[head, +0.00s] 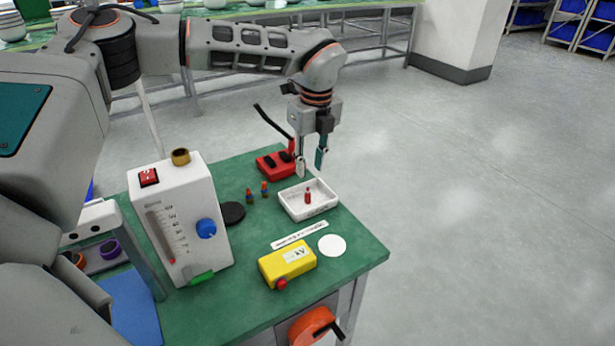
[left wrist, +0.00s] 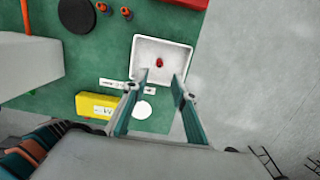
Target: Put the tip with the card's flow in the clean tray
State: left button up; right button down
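The white tray (head: 316,211) lies on the green bench top with one small red tip (head: 308,196) standing in it. The tray (left wrist: 147,50) and the red tip (left wrist: 159,62) also show in the left wrist view. My left gripper (head: 311,168) hangs open and empty above the tray's far side; its fingers (left wrist: 161,80) are apart. Two more tips, with orange and blue colours, stand on the bench: one (head: 249,197) and another (head: 264,189). A printed white strip (head: 299,235) lies in front of the tray; its text is unreadable. My right gripper is not in view.
A white flow meter (head: 183,225) with a blue knob stands at left, beside a black disc (head: 233,213). A yellow box (head: 287,264) and a white round pad (head: 332,246) lie in front. A red device (head: 273,164) sits behind the tray. The bench's right edge is close.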

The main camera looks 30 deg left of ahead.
pick_arm(q)
jog(key=shift+s+d+r, duration=0.1)
jog(key=shift+d+r, duration=0.05)
jog(key=shift+r, duration=1.5)
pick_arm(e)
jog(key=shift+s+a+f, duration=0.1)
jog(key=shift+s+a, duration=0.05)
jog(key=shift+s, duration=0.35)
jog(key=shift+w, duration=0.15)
